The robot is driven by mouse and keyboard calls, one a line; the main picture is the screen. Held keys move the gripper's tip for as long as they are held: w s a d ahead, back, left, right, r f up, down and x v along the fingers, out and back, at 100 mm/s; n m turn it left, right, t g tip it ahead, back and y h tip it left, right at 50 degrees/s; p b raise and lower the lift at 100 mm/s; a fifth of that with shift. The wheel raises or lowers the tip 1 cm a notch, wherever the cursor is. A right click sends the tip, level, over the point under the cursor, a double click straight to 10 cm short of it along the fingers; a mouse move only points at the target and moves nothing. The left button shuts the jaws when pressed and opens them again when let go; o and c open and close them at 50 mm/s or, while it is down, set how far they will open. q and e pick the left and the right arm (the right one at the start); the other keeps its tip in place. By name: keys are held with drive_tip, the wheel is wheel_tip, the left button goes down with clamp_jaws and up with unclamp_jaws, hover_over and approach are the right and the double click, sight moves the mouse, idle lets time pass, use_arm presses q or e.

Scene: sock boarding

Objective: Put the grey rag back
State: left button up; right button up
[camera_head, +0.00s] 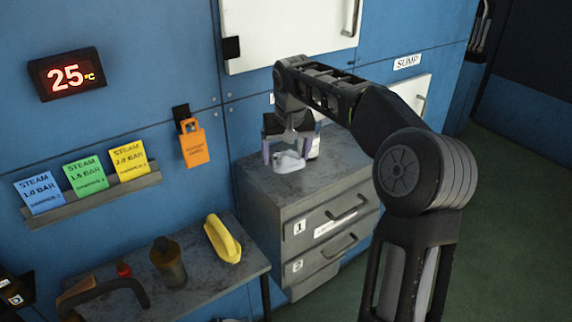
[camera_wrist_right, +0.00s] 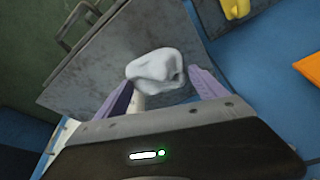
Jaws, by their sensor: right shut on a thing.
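The grey rag (camera_head: 288,162) is a pale crumpled bundle at the top of the grey drawer cabinet (camera_head: 262,189). My right gripper (camera_head: 290,150), with purple fingers, reaches down over the cabinet and is shut on the rag. In the right wrist view the rag (camera_wrist_right: 156,68) sits between the two purple fingertips (camera_wrist_right: 160,85). I cannot tell whether the rag touches the cabinet top. My left gripper is not in view.
A pale upright object (camera_head: 314,147) stands close behind the right gripper. A side table (camera_head: 205,265) holds a yellow object (camera_head: 222,239), a dark cup-like container (camera_head: 168,264) and a black curved handle (camera_head: 112,284). An orange tag (camera_head: 195,146) hangs on the blue wall.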

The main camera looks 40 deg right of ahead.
sight(287, 159)
drive_tip(key=shift+f, duration=1.9)
drive_tip(key=o, duration=1.3)
drive_tip(key=shift+f, duration=0.15)
drive_tip(key=shift+c, duration=0.2)
drive_tip(key=v, duration=1.2)
drive_tip(key=shift+r, duration=0.25)
